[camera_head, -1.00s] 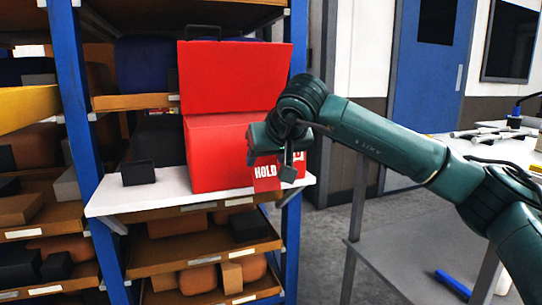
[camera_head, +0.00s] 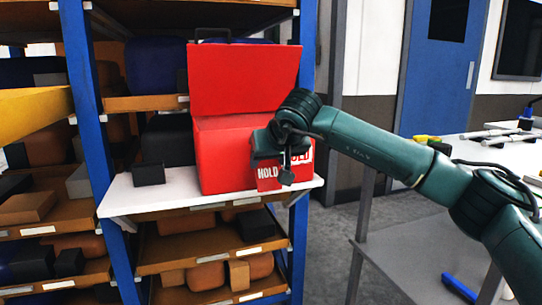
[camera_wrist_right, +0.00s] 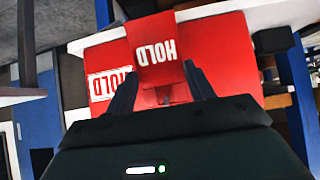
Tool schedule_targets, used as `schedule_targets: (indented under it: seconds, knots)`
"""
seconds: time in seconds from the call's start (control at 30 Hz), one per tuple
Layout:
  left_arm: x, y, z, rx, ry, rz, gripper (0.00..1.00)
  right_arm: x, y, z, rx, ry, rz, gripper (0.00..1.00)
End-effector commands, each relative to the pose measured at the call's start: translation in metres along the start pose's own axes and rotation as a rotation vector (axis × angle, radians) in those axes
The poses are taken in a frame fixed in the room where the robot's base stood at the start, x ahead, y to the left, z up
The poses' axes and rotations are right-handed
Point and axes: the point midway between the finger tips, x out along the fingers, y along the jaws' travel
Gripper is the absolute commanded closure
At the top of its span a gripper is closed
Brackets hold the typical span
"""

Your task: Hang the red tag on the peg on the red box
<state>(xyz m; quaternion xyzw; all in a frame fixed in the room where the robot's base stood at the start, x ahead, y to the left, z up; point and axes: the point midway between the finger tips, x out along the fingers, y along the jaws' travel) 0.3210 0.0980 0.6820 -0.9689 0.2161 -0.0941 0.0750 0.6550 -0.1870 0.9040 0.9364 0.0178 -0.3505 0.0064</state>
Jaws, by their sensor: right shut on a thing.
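The red box (camera_head: 228,155) stands on a white shelf board with its red lid (camera_head: 243,80) raised. White lettering marks its front, partly covered by my gripper. My right gripper (camera_head: 287,172) is at the right part of the box's front, shut on the red tag (camera_head: 268,179). The tag has white HOLD lettering and hangs in front of the box's lower front. In the right wrist view the tag (camera_wrist_right: 157,50) extends beyond the fingertips (camera_wrist_right: 160,72), with the box (camera_wrist_right: 222,58) behind it. I cannot make out the peg. My left gripper is not in view.
The white board (camera_head: 165,197) also carries a small dark block (camera_head: 149,174). A blue rack post (camera_head: 84,100) rises at its left, another at its right. Shelves of boxes lie below. A grey table (camera_head: 415,220) stands at right.

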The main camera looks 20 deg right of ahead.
Motion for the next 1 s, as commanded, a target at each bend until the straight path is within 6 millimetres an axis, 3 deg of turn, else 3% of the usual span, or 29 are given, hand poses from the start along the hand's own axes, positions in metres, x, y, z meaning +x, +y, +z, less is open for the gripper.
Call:
schedule_targets:
  seconds: [0.47, 0.5, 0.8, 1.0]
  knots:
    - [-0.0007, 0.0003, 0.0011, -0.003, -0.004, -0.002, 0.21, 0.0001, 0.0004, 0.0, 0.001, 0.001, 0.0, 0.68]
    - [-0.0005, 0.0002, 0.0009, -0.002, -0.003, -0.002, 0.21, 0.0, 0.0004, 0.0, 0.001, 0.001, 0.0, 0.46]
    - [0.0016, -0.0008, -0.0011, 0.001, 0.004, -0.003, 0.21, 0.0, 0.0004, -0.0001, 0.001, 0.001, 0.0, 0.21]
    - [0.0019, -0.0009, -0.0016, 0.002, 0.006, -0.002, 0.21, 0.0, 0.0004, 0.0001, 0.001, 0.0, 0.0, 0.21]
